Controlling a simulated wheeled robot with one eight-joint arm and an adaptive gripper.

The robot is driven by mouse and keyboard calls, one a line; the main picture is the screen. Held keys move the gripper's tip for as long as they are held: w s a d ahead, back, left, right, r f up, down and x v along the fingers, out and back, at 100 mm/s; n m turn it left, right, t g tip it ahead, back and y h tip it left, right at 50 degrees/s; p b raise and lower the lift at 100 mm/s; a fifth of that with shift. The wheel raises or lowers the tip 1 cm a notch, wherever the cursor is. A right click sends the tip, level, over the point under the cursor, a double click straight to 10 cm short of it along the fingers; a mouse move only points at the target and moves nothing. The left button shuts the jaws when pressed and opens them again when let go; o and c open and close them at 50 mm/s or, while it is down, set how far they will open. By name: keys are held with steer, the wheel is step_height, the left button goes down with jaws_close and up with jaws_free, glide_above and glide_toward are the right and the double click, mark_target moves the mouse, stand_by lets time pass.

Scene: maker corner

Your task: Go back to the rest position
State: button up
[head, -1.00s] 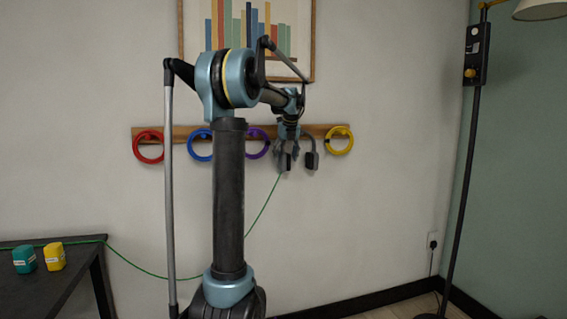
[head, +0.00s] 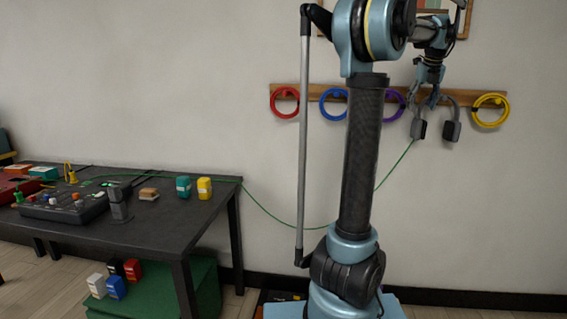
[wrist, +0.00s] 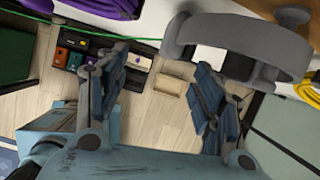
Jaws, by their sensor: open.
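My gripper (head: 431,88) is in front of the wall rack in the head view, just above and partly over the hanging grey headphones (head: 450,128). In the wrist view my gripper (wrist: 152,85) has its two jaws wide apart, with nothing held between them. The headphones' grey band (wrist: 235,42) shows large and close there, beyond the right jaw. I cannot tell whether a jaw touches the headphones.
The wooden rack (head: 330,91) also holds red (head: 273,108), blue (head: 322,108), purple and yellow rings. A green cable (head: 268,213) hangs between the dark table (head: 165,228) and the headphones. Bare wall lies left of the rack.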

steer(key=s+a+f+n, duration=0.4)
steer(key=a+f+n, duration=0.15)
steer(key=a, duration=0.45)
steer(key=s+a+f+n+g+y, duration=0.1)
steer(key=s+a+f+n, duration=0.35)
steer(key=a+n, duration=0.4)
steer(key=s+a+f+n, duration=0.3)
steer(key=a+f+n, duration=0.2)
steer(key=a, duration=0.6)
steer(key=s+a+f+n, duration=0.6)
steer(key=s+f+n, duration=0.3)
steer(key=f, duration=0.2)
steer(key=s+a+f+n+g, duration=0.1)
steer(key=s+a+f+n, duration=0.5)
steer(key=s+f+n, duration=0.3)
step_height(320, 180, down, 2)
steer(key=shift+s+f, duration=0.1)
steer(key=shift+s, duration=0.1)
steer(key=shift+w+f, duration=0.2)
steer(key=shift+w, duration=0.25)
